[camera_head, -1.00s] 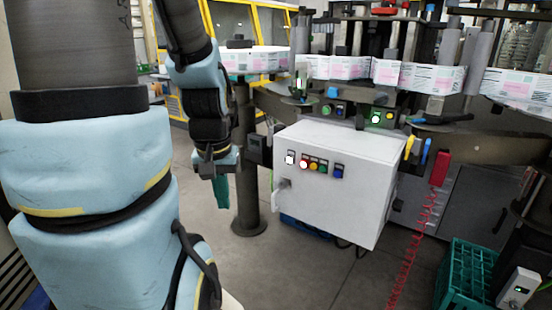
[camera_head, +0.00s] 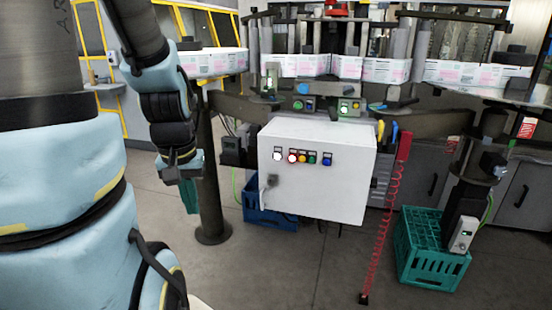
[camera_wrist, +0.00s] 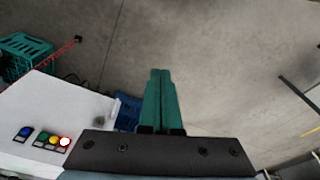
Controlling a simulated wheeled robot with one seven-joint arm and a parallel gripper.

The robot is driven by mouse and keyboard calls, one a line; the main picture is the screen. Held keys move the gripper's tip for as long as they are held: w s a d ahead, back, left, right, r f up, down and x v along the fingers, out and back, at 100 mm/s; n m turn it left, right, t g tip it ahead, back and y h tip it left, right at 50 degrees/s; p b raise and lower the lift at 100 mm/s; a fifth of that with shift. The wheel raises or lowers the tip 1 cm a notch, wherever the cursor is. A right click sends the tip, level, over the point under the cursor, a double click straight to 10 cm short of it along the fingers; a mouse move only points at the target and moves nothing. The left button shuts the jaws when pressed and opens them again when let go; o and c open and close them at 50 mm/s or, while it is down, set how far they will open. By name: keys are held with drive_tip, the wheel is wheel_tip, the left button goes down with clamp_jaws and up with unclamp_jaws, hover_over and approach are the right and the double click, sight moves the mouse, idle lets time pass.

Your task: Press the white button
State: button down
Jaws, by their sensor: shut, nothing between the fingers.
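The white button (camera_head: 277,155) is the leftmost of a row on the front of a white control box (camera_head: 345,185). A lit red button (camera_head: 292,157) is just right of it. In the wrist view, the row runs from blue to the lit red button (camera_wrist: 64,142); the white button does not show there, seemingly behind my gripper's dark body. My gripper (camera_head: 190,205) points down, left of the box and apart from it. Its green fingers (camera_wrist: 160,73) are together and empty.
Yellow, green (camera_head: 312,159) and blue (camera_head: 327,160) buttons continue the row. A dark post (camera_head: 209,180) stands between my gripper and the box. A blue crate (camera_head: 262,216) and green crate (camera_head: 432,250) are on the floor.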

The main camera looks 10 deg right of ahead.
sight(277, 156)
drive_tip(key=w+d+f+n+t+p, duration=0.3)
drive_tip(key=w+d+n+t, duration=0.2)
drive_tip(key=w+d, duration=0.45)
drive_tip(key=w+d+f+n+t+p, duration=0.2)
drive_tip(key=w+d+n+t, duration=0.3)
drive_tip(key=w+d, duration=0.5)
drive_tip(key=s+n+t+y, duration=0.1)
drive_tip(key=s+n+t+y+p, duration=0.1)
drive_tip(key=n+t+y, duration=0.1)
drive_tip(key=s+n+t+y+p, duration=0.1)
drive_tip(key=y, duration=0.1)
drive_tip(key=shift+a+f+t, duration=0.1)
drive_tip(key=shift+f+t, duration=0.3)
drive_tip(key=shift+w, duration=0.1)
drive_tip(key=shift+w+d+b, duration=0.2)
drive_tip(key=shift+w+d, duration=0.5)
drive_tip(key=shift+w, duration=0.55)
drive_tip(key=shift+w+d+b, duration=0.25)
drive_tip(key=shift+w+d, duration=0.45)
drive_tip(key=shift+w, duration=0.55)
drive_tip(key=shift+w+d+b, duration=0.2)
drive_tip(key=shift+w+d, duration=0.5)
drive_tip(key=shift+w, duration=0.55)
drive_tip(key=shift+w+d+b, duration=0.2)
drive_tip(key=shift+w+b, duration=0.15)
drive_tip(key=shift+b, duration=0.05)
